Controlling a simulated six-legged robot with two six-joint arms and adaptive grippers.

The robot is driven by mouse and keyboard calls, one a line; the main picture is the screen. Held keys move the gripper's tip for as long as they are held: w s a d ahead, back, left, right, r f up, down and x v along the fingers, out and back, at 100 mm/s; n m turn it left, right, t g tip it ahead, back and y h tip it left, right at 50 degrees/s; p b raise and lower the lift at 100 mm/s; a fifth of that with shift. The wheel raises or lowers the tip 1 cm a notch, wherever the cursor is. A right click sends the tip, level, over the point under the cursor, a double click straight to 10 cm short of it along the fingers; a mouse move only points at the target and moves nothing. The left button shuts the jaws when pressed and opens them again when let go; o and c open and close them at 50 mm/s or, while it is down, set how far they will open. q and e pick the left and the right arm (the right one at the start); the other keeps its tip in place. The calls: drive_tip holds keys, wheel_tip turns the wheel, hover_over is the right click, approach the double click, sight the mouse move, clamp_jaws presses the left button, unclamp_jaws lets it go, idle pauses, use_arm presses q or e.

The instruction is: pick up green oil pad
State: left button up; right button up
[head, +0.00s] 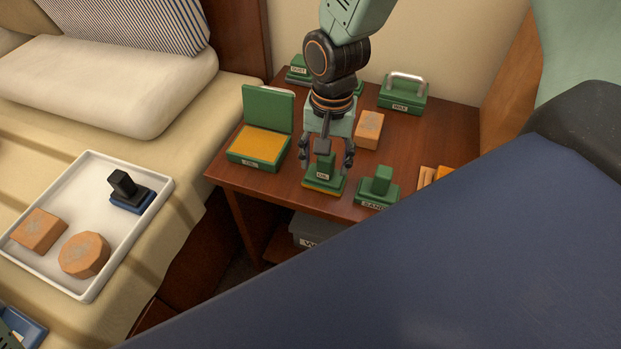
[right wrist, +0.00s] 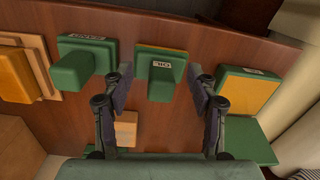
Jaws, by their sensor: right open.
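The green oil pad (head: 324,183) is a green block with an upright handle and an OIL label, on a thin yellow-orange layer near the front edge of the wooden table. It also shows in the right wrist view (right wrist: 160,75). My right gripper (head: 327,160) points down over it, open, with one finger on each side of the handle. In the right wrist view the open fingers of the gripper (right wrist: 162,88) show gaps to both sides of the handle. My left gripper is not in view.
On the table (head: 440,125), an open green box (head: 258,145) stands left of the pad, a green SAND block (head: 378,188) right and a wooden block (head: 368,129) behind. A green box with a metal handle (head: 403,98) stands farther back. A white tray (head: 160,182) lies on the bed.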

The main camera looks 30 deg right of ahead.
drive_tip(key=w+r, duration=0.1)
drive_tip(key=d+r+m+b, duration=0.1)
drive_tip(key=shift+w+r+b, duration=0.3)
drive_tip(key=shift+w, duration=0.1)
drive_tip(key=shift+w+d+r+m+b, duration=0.2)
drive_tip(key=shift+w+r+m+b, duration=0.1)
drive_tip(key=shift+r, duration=0.1)
drive_tip(key=shift+f+b, duration=0.65)
drive_tip(key=shift+f, duration=0.75)
wheel_tip(320, 180, down, 5)
drive_tip(key=b, duration=0.3)
drive_tip(key=shift+d, duration=0.15)
drive_tip(key=shift+r, duration=0.15)
drive_tip(key=shift+c, duration=0.5)
clamp_jaws()
wheel_tip(320, 180, up, 10)
drive_tip(key=p, duration=0.5)
